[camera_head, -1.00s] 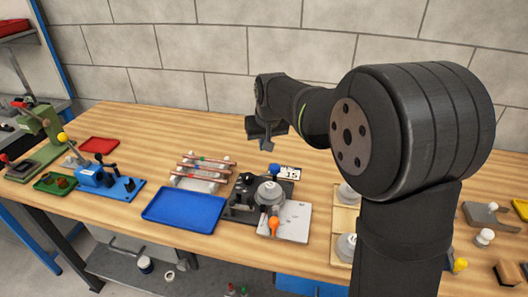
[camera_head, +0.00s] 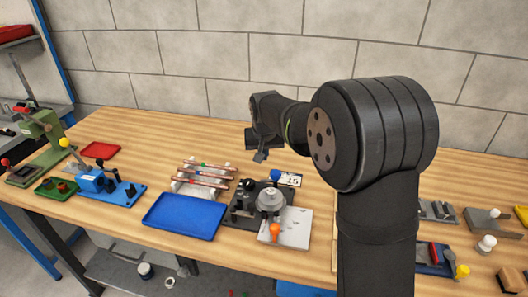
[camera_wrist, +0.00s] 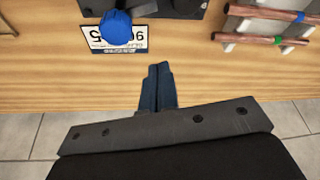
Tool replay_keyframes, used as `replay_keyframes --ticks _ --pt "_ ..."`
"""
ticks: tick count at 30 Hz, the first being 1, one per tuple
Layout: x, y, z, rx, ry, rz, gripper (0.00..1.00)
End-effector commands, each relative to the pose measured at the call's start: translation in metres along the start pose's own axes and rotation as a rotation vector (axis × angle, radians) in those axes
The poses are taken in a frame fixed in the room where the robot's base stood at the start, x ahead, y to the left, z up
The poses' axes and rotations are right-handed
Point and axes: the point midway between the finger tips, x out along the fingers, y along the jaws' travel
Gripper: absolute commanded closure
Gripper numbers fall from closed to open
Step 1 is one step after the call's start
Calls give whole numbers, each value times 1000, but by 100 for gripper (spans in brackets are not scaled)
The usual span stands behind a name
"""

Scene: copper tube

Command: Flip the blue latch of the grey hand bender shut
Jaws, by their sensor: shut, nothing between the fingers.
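The hand bender (camera_head: 240,213) stands on the bench with a round grey disc (camera_head: 270,201), a black knob and an orange knob (camera_head: 275,231). The blue latch knob (camera_head: 276,175) is at its back edge, beside a white number card (camera_head: 291,180). The wrist view shows the blue knob (camera_wrist: 116,27) from above, partly covering the card. I cannot tell the latch's angle. My gripper (camera_head: 260,157) is shut and empty, above the bench behind the bender. In the wrist view its fingertips (camera_wrist: 157,70) are together, apart from the knob, below and right of it.
A rack with several copper tubes (camera_head: 207,171) and a blue tray (camera_head: 184,216) lie left of the bender. A smaller blue bender (camera_head: 92,181) and a red tray (camera_head: 99,150) are farther left. The bench behind the bender is clear up to the block wall.

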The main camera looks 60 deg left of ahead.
Motion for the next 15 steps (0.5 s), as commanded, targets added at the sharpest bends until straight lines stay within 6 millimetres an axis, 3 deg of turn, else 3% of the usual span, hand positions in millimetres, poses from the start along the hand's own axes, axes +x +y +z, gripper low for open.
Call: replay_keyframes --ticks 3,8,15 --pt "29 0 1 0 -5 1 100" --pt "61 0 2 0 -4 1 100" --pt "46 0 30 0 0 0 100"
